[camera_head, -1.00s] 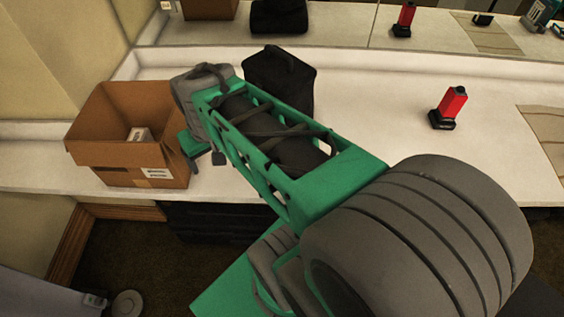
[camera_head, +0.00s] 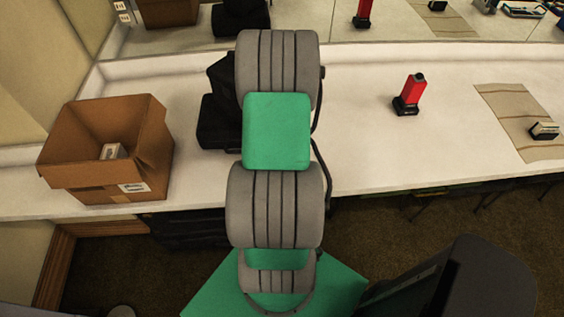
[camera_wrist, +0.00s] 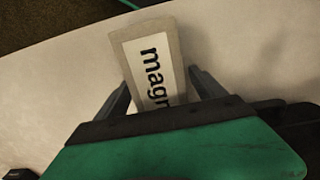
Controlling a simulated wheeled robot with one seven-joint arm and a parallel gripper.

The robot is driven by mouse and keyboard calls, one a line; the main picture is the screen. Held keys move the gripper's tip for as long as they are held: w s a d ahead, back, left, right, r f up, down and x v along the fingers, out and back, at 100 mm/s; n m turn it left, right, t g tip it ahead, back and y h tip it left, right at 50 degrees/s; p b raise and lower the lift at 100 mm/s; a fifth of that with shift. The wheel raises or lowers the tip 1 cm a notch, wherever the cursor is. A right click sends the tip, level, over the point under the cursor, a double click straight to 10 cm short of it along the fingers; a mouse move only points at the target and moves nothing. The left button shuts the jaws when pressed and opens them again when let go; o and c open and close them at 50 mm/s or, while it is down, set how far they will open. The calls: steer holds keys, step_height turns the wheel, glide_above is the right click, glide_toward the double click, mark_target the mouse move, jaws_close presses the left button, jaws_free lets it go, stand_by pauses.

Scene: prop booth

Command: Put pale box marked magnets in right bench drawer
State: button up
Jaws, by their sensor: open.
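The pale box marked "magn…" (camera_wrist: 150,62) lies on the white counter in the wrist view, close to the counter's edge. The rest of its lettering is hidden behind my gripper's body. My gripper (camera_wrist: 160,88) is open, with one dark finger on each side of the box's near part. I cannot tell whether either finger touches it. In the head view my arm hides the gripper and this box. I cannot make out the right bench drawer clearly; the area under the counter's right part is dark.
An open cardboard box (camera_head: 92,180) with a small pale box (camera_head: 113,152) inside stands at the left. A black bag (camera_head: 215,122) is partly behind my arm.

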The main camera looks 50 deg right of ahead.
steer(key=shift+f, duration=0.1)
steer(key=shift+c, duration=0.3)
steer(key=c, duration=1.7)
steer(key=shift+w, duration=0.1)
